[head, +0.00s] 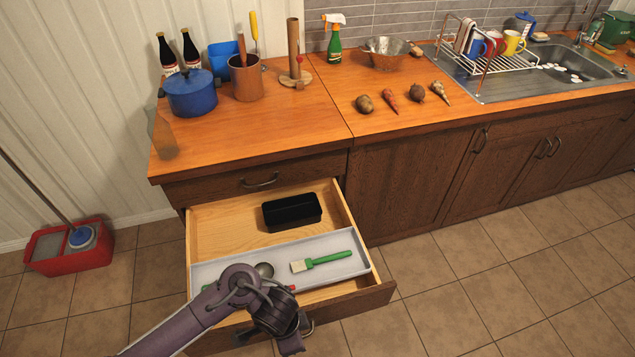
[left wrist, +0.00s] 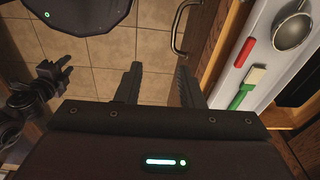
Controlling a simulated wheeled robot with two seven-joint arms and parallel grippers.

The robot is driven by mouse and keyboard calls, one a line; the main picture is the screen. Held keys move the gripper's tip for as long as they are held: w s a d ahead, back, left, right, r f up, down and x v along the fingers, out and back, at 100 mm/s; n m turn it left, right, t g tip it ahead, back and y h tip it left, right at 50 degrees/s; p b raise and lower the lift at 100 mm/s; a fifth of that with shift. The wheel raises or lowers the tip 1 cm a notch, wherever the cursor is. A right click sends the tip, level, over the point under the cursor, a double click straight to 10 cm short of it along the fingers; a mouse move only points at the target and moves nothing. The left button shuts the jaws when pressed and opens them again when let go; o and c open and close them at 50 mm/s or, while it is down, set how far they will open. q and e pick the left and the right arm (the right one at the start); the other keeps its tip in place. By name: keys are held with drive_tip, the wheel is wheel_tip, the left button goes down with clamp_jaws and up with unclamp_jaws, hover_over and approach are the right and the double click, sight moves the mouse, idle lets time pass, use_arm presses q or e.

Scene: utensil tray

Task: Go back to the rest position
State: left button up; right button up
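My left gripper (left wrist: 158,85) is open, with nothing between its fingers. In the head view it hangs just in front of the pulled-out drawer (head: 225,232), near the drawer's front handle (head: 307,327). The handle also shows in the left wrist view (left wrist: 178,32), past the fingertips and apart from them. In the drawer, a light grey tray (head: 345,241) holds a green-handled brush (head: 322,260) and a metal ladle (head: 265,270), partly behind my arm. Dark parts at the left of the wrist view look like my right arm; its finger state is unclear.
A black box (head: 292,212) sits in the drawer behind the tray. The counter above carries a blue pot (head: 190,95), a utensil holder (head: 246,80) and several vegetables. A red mop bucket (head: 70,248) stands on the floor at left. The floor at right is clear.

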use_arm(q)
drive_tip(key=w+d+r+n+t+h, duration=0.25)
drive_tip(key=w+r+n, duration=0.2)
drive_tip(key=r, duration=0.55)
drive_tip(key=s+a+r+n+y, duration=0.2)
drive_tip(key=s+a+r+n, duration=0.15)
drive_tip(key=a, duration=0.45)
drive_tip(key=s+a+r+n+y, duration=0.15)
drive_tip(key=a+r+n, duration=0.25)
drive_tip(key=a, duration=0.4)
wheel_tip(320, 180, down, 31)
drive_tip(key=s+g+b, duration=0.1)
drive_tip(key=s+b, duration=0.1)
drive_tip(key=s+a+f, duration=0.2)
drive_tip(key=s+f, duration=0.8)
drive_tip(key=s+a+f+g, duration=0.1)
drive_tip(key=s+f, duration=0.8)
drive_tip(key=f, duration=0.1)
drive_tip(key=shift+s+a+f+b, duration=0.3)
drive_tip(key=shift+s+a+b, duration=0.05)
drive_tip(key=shift+a+b, duration=0.1)
use_arm(e)
wheel_tip(320, 180, down, 3)
drive_tip(key=shift+s, duration=0.15)
